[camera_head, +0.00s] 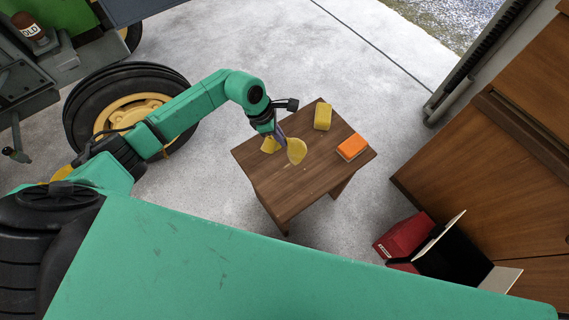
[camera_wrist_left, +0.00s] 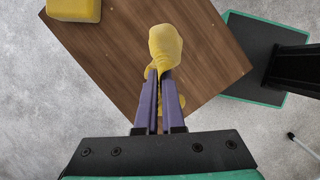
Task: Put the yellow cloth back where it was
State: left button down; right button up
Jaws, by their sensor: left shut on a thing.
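The yellow cloth (camera_head: 297,150) is bunched up at the fingertips of my left gripper (camera_head: 281,139), over a small wooden table (camera_head: 290,187). In the left wrist view the cloth (camera_wrist_left: 165,47) sticks out past the tips of the purple fingers of my left gripper (camera_wrist_left: 163,85), which are shut on it. Some yellow also shows between and beside the fingers. I cannot tell whether the cloth touches the tabletop. My right gripper is in neither view.
A yellow block (camera_head: 322,116), like a sponge, and an orange block (camera_head: 352,147) lie on the table's right part. A red box (camera_head: 403,236) stands on the floor near a wooden cabinet (camera_head: 482,185). A tractor wheel (camera_head: 125,107) is left of the table.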

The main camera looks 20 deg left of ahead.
pick_arm(q)
jog(key=w+a+f+n+t, duration=0.15)
jog(key=w+n, duration=0.25)
jog(key=w, duration=0.4)
jog(key=shift+m+g, duration=0.25)
jog(key=shift+m, duration=0.05)
jog(key=s+f, duration=0.2)
jog(key=f, duration=0.1)
jog(key=s+f, duration=0.2)
jog(key=shift+d+f, duration=0.15)
jog(key=shift+d, duration=0.15)
jog(key=s+f, duration=0.1)
jog(key=s, duration=0.2)
jog(key=s+d+f, duration=0.1)
jog(key=s+f, duration=0.1)
jog(key=s, duration=0.2)
jog(key=s+d+f, duration=0.1)
jog(key=s, duration=0.2)
jog(key=shift+s+d+f, duration=0.15)
jog(key=shift+s+d, duration=0.05)
jog(key=shift+d, duration=0.05)
jog(key=c, duration=0.6)
grip_release()
